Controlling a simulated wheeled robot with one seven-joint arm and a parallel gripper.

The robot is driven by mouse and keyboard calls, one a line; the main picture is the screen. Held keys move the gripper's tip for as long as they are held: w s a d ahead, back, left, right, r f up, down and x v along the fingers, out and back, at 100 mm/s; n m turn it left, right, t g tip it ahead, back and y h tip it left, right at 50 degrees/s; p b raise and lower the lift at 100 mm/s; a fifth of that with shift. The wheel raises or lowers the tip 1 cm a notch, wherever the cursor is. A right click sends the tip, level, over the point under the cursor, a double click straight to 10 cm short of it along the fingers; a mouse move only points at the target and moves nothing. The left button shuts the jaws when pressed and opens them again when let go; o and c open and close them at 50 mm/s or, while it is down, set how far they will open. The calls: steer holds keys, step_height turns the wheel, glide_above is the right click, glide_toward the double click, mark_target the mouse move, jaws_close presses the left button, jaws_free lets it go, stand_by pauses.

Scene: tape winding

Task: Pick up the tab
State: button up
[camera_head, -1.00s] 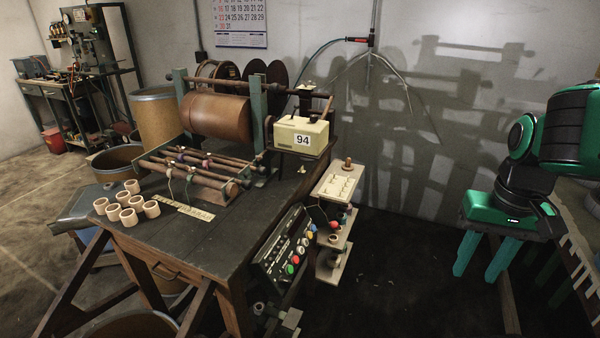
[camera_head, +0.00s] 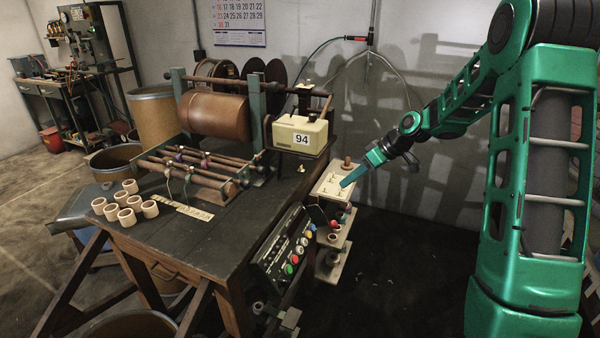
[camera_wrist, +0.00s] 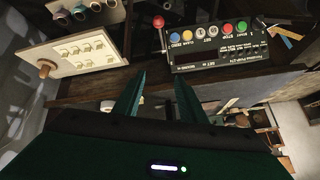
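Several small pale tabs (camera_wrist: 83,50) stand in rows on a cream board (camera_wrist: 62,69) at the upper left of the wrist view. The board (camera_head: 323,192) also shows in the head view, on a shelf at the table's right side, with a round wooden knob at one end. My gripper (camera_wrist: 160,82) is open and empty in the wrist view, its two teal fingers apart, with the board to their left. In the head view my gripper (camera_head: 349,182) overlaps the board's right part and hides some tabs. Its height above the board cannot be told there.
A control panel (camera_wrist: 215,44) with coloured buttons lies right of the fingers in the wrist view. The dark table (camera_head: 180,240) carries a winding machine with a counter (camera_head: 300,136) reading 94, and several wooden rings (camera_head: 128,217). A lower shelf sits under the board.

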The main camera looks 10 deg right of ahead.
steer(key=w+a+f+n+t+y, duration=0.2)
steer(key=w+a+f+n+y, duration=0.15)
steer(key=w, duration=0.65)
steer(key=t+y, duration=0.3)
steer(key=y, duration=0.1)
glide_toward(301, 166)
steer(key=x, duration=1)
steer(key=shift+w+f, duration=0.2)
steer(key=shift+w, duration=0.15)
steer(key=shift+d, duration=0.1)
jaws_close()
